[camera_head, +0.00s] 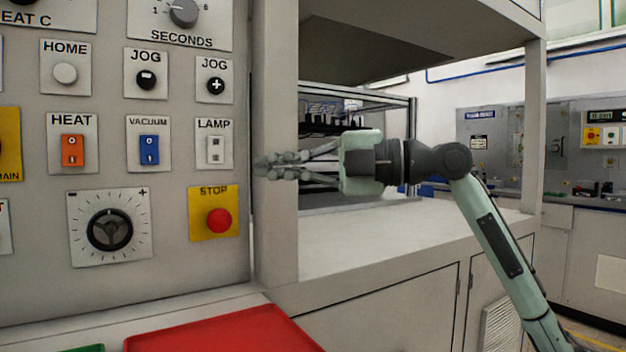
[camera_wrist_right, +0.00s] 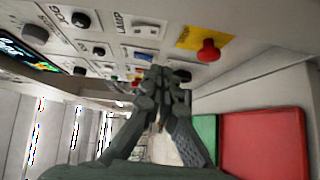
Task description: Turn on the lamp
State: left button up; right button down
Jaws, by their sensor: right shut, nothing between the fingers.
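The lamp switch (camera_head: 215,150) is a small pale rocker on a white plate marked LAMP, on the grey control panel in the head view. My right gripper (camera_head: 262,167) is shut and empty, held level to the right of the lamp plate, its fingertips pointing left toward the panel's right edge. A gap shows between the fingertips and the plate. In the right wrist view the closed fingers (camera_wrist_right: 163,78) lie below the LAMP plate (camera_wrist_right: 142,27) in the picture. My left gripper is not in view.
A red STOP button (camera_head: 218,220) on a yellow plate sits just below the lamp switch. The blue VACUUM switch (camera_head: 149,143) and orange HEAT switch (camera_head: 72,151) are to its left. A red tray (camera_head: 220,332) lies on the ledge below.

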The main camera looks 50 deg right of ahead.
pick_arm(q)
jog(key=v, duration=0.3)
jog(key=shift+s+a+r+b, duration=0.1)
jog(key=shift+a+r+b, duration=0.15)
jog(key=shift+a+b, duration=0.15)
pick_arm(e)
jog(key=v, duration=0.5)
jog(key=shift+f, duration=0.2)
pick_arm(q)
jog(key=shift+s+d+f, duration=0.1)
